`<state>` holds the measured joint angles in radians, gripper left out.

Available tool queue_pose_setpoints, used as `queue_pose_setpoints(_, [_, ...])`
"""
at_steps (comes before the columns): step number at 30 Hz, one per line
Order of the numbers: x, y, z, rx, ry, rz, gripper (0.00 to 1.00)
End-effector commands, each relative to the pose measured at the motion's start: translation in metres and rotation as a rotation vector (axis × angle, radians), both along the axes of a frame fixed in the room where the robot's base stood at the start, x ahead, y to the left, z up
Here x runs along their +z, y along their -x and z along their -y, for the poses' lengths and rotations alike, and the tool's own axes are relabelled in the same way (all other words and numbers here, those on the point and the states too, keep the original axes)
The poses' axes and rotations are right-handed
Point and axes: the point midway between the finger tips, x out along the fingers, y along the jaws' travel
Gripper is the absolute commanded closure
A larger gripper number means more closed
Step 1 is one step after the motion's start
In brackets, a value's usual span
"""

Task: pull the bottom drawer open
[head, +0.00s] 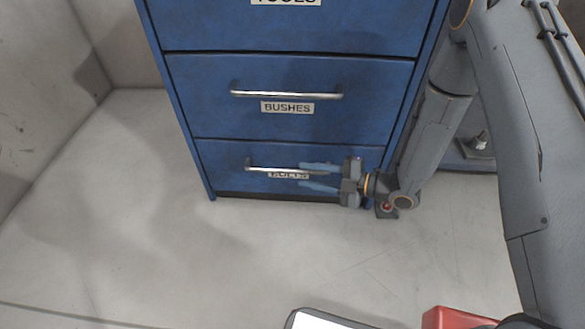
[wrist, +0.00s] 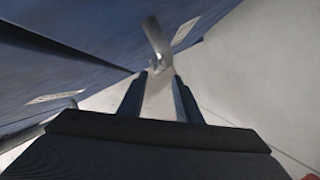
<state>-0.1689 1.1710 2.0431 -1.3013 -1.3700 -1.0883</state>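The bottom drawer (head: 225,158) is the lowest blue drawer of the cabinet, with a partly hidden label. It looks shut, flush with the drawer above. Its silver bar handle (head: 262,168) runs across its front; the right part is overlapped by my gripper (head: 318,177). My gripper points left along the drawer front, its two fingers apart, one near the handle's height and one lower. In the wrist view, the open fingers (wrist: 161,97) point toward the handle's curved end (wrist: 155,40), which shows just beyond and between the tips. I cannot tell whether they touch it.
The "BUSHES" drawer (head: 290,122) with its own handle (head: 287,95) is above, also shut. A red object (head: 455,318) and a white-topped object (head: 325,320) are at the bottom edge. The floor (head: 200,260) in front of the cabinet is clear. A wall stands at left.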

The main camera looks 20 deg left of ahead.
Motion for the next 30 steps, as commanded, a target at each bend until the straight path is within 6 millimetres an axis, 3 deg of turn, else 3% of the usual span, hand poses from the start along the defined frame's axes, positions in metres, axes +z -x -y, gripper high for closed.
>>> queue_pose_setpoints(5, [-0.005, -0.004, -0.009, -0.003, -0.008, 0.003, 0.69])
queue_pose_setpoints(18, [-0.017, -0.011, -0.061, -0.010, -0.005, 0.003, 0.69])
queue_pose_setpoints(28, [-0.017, -0.010, -0.067, -0.010, -0.005, 0.002, 0.69])
queue_pose_setpoints(30, [-0.017, -0.010, -0.067, -0.010, -0.005, 0.002, 0.77])
